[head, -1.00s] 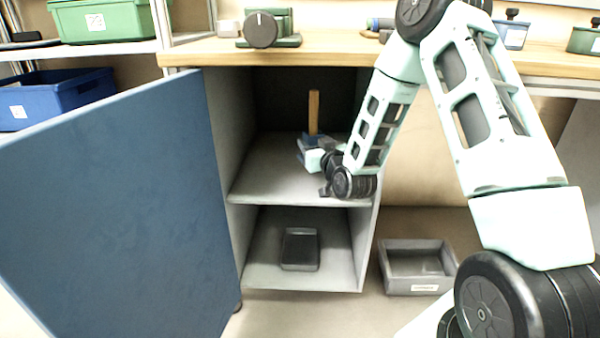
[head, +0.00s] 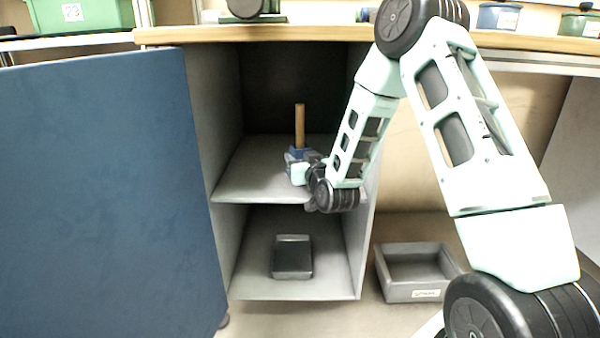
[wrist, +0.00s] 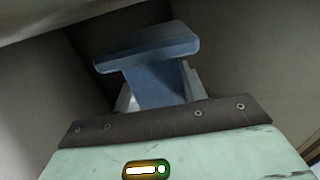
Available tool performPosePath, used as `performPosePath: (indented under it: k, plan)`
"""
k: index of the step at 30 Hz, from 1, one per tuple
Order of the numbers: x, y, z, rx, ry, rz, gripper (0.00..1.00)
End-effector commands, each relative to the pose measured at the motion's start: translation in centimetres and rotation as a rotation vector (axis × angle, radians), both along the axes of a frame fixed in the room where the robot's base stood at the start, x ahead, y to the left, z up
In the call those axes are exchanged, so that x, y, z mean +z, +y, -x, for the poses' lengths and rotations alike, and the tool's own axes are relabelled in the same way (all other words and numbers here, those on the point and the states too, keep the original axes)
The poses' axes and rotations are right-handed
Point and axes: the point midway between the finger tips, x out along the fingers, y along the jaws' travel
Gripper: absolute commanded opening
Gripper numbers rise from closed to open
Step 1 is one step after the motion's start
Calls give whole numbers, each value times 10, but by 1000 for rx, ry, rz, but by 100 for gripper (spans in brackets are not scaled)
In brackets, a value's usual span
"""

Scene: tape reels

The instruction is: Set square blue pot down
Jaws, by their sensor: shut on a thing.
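The square blue pot (head: 298,151) is over the upper shelf of the open cabinet. My gripper (head: 299,168) is shut on it from the front right. In the wrist view the pot (wrist: 150,48) shows a flat, wide blue rim above a narrower body, between the pale fingers of my gripper (wrist: 158,92). An upright wooden stick (head: 299,124) shows above the pot in the head view; I cannot tell whether it stands in it or behind it. The gripper hides the pot's lower part, so I cannot tell whether it touches the shelf.
The upper shelf (head: 248,183) is otherwise bare, between grey side walls. A dark box-like thing (head: 292,257) lies on the lower shelf. The blue door (head: 100,190) stands open at left. A grey bin (head: 413,271) is on the floor at right. A wooden worktop (head: 300,34) runs above.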

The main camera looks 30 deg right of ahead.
Motion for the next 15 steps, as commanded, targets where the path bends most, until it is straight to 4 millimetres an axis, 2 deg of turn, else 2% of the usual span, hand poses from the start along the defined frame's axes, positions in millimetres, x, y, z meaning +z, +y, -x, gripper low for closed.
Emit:
performPosePath:
  k: [1, 4, 15]
  plan:
    - [-12, 0, 0, 0, 1, -1, 7]
    - [-25, 0, 0, -1, 0, 0, 7]
    - [-28, 0, 0, 0, -2, 0, 7]
